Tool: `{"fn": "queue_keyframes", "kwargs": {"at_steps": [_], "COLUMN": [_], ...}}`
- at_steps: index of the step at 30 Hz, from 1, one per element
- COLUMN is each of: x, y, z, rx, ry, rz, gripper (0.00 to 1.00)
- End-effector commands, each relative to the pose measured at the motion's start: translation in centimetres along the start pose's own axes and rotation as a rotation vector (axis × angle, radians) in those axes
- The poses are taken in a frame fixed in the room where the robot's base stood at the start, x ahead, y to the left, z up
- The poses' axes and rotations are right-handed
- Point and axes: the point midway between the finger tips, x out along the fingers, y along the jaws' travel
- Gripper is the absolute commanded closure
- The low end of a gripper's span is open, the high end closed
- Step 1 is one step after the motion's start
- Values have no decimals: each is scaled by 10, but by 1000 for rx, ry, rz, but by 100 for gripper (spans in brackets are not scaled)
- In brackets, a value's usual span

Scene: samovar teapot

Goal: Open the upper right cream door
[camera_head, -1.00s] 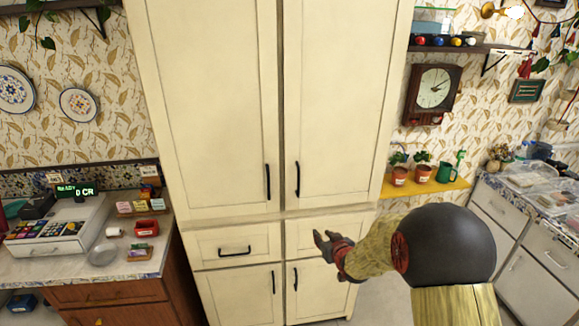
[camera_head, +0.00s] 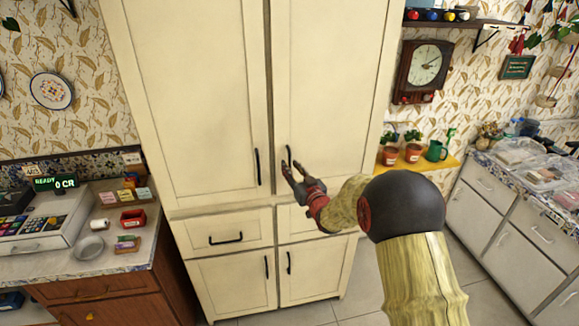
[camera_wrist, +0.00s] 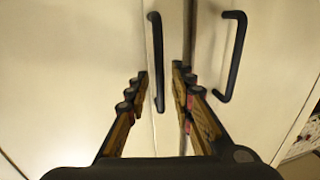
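The upper right cream door (camera_head: 335,80) is closed on the tall cupboard. Its black bar handle (camera_head: 289,154) stands near its left edge, partly overlapped at the bottom by my gripper (camera_head: 291,168). My gripper is in front of the right door, close to that handle. In the wrist view my gripper (camera_wrist: 160,82) is open and empty. The left handle (camera_wrist: 157,60) shows between its fingers, and the right handle (camera_wrist: 235,55) shows to the right of them. I cannot tell whether a finger touches anything.
The upper left cream door (camera_head: 185,90) is closed, with its own handle (camera_head: 257,167). Drawers and lower doors sit below. A counter with a cash register (camera_head: 40,225) stands left. Potted plants on a yellow shelf (camera_head: 405,168) and a wall clock (camera_head: 422,70) are right.

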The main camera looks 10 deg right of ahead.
Motion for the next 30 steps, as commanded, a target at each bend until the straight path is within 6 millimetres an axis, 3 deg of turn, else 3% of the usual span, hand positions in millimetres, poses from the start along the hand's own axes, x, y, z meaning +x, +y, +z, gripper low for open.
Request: {"fn": "queue_keyframes", "kwargs": {"at_steps": [6, 15, 27, 30], "x": [18, 20, 19, 19], "y": [0, 0, 0, 0], "z": [0, 0, 0, 0], "rx": [0, 0, 0, 0], "ry": [0, 0, 0, 0], "rz": [1, 1, 1, 1], "gripper": [76, 77, 100, 100]}}
